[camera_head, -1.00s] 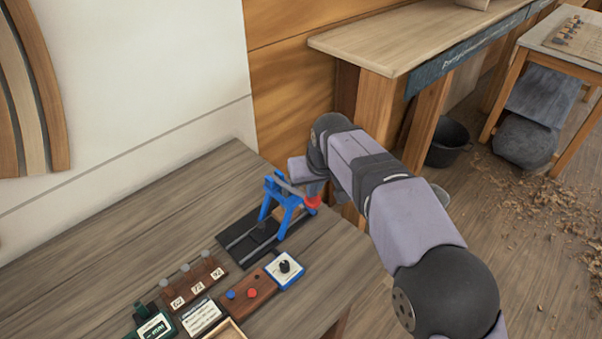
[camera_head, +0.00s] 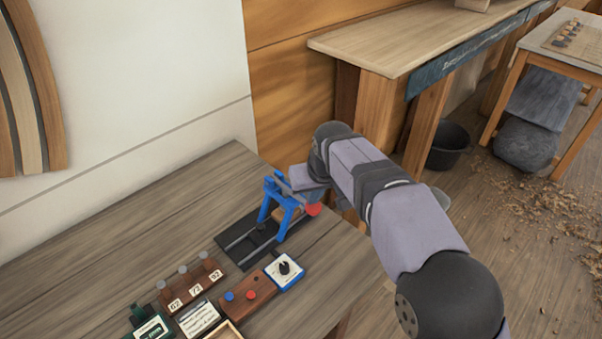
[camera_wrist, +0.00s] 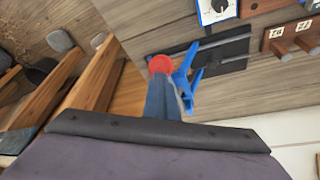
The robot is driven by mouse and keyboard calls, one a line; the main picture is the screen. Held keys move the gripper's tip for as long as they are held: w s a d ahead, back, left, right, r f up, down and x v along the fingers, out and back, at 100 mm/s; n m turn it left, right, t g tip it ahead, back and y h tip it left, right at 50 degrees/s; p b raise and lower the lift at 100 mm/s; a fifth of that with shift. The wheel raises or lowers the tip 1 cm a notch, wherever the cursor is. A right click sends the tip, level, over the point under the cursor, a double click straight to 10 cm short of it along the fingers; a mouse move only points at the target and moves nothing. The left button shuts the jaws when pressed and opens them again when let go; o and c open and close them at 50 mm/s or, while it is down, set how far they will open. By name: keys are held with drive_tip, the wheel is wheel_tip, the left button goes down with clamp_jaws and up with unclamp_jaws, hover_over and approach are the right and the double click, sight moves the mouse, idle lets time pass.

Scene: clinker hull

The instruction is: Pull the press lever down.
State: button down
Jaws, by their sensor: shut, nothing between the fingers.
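The press is a blue frame (camera_head: 272,189) on a black base plate (camera_head: 233,241) near the table's right edge. Its lever ends in a red knob (camera_head: 314,210), which sticks out to the right of the frame. The knob also shows in the wrist view (camera_wrist: 160,64), just beyond my fingertips. My gripper (camera_wrist: 163,80) is shut and empty, right at the knob. Whether the fingertips touch it I cannot tell. In the head view my wrist covers most of the lever and part of the gripper.
A workbench (camera_head: 400,45) stands behind my arm. The table's left part is clear.

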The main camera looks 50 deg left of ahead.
drive_tip(key=shift+f, duration=0.25)
drive_tip(key=shift+s+d+f+b, duration=0.1)
drive_tip(key=shift+f+b, duration=0.35)
drive_tip(key=shift+f, duration=0.1)
drive_tip(key=shift+f, duration=0.1)
drive_tip(key=shift+r, duration=0.2)
drive_tip(key=shift+a+r+p, duration=0.35)
drive_tip(key=shift+r+p, duration=0.45)
drive_tip(key=shift+p, duration=0.35)
drive_tip(key=shift+a+r+p, duration=0.4)
drive_tip(key=shift+r+p, duration=0.45)
drive_tip(key=shift+p, duration=0.25)
drive_tip(key=shift+a+r+p, duration=0.35)
drive_tip(key=shift+r+p, duration=0.45)
drive_tip(key=shift+p, duration=0.35)
